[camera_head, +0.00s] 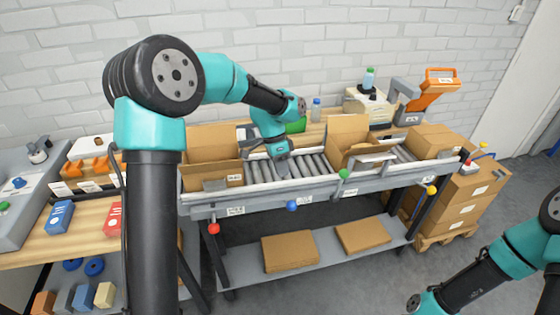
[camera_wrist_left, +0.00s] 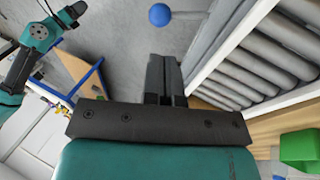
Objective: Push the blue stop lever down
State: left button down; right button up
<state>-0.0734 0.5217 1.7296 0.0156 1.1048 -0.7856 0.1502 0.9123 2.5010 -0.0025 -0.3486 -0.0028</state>
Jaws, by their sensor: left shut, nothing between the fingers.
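The blue stop lever ends in a round blue knob (camera_head: 291,206) at the front side of the roller conveyor (camera_head: 303,167). The knob (camera_wrist_left: 160,14) also shows at the top of the left wrist view, on a pale rod that runs right to the conveyor rail. My left gripper (camera_head: 283,168) points down over the rollers, behind and above the knob in the head view. Its fingers (camera_wrist_left: 163,75) are shut with nothing between them and apart from the knob. My right arm shows at the lower right of the head view, but its gripper is out of view.
A red knob (camera_head: 213,228), a green knob (camera_head: 343,173) and a yellow knob (camera_head: 432,190) sit along the same front side. Open cartons (camera_head: 212,142) and (camera_head: 352,128) flank my left gripper. Flat cardboard (camera_head: 290,250) lies on the shelf below.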

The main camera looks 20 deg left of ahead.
pick_arm(q)
jog(key=x, duration=0.9)
jog(key=shift+d+f, duration=0.1)
